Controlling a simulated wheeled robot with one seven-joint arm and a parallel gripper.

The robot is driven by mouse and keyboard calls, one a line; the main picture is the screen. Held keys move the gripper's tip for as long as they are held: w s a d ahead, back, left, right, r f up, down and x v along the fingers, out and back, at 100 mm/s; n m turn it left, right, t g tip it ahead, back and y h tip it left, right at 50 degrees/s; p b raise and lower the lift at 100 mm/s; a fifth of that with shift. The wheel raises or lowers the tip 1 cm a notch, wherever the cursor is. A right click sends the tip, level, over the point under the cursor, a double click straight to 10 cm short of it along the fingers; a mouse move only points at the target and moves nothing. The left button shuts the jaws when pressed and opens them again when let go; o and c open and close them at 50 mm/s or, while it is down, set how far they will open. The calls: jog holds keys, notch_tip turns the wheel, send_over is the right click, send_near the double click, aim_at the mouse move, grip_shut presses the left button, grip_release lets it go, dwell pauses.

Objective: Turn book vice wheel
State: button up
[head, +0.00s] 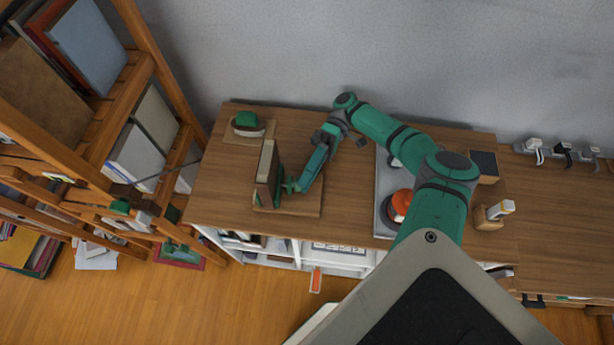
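The book vice (311,206) stands on the left part of the desk: a flat wooden base with an upright wooden block (266,165) and a dark green plate (279,186) beside it. My green arm reaches in from the right and bends down over the desk. My gripper (292,186) is low over the base, just right of the green plate, at or very close to it. The vice's wheel cannot be made out apart from the green gripper parts there. The fingers are too small to tell whether they are open, shut or touching the wheel.
A green-topped object (247,122) sits on a small mat behind the vice. A grey tray (384,217) with an orange-red round thing (400,204) lies right, partly behind my arm. A wooden bookshelf (125,95) stands left. Bare desk (310,118) lies behind the vice.

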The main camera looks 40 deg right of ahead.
jog(key=o, duration=0.4)
jog(key=shift+o, duration=0.2)
jog(key=shift+r, duration=0.1)
jog(key=shift+r, duration=0.3)
notch_tip(320, 180, up, 3)
jog(key=shift+f, duration=0.2)
jog(key=s+a+r, duration=0.7)
jog(key=s+r, duration=0.2)
jog(key=s, duration=0.2)
jog(key=shift+s+a+r, duration=0.3)
jog(key=shift+s+a, duration=0.05)
jog(key=shift+s, duration=0.05)
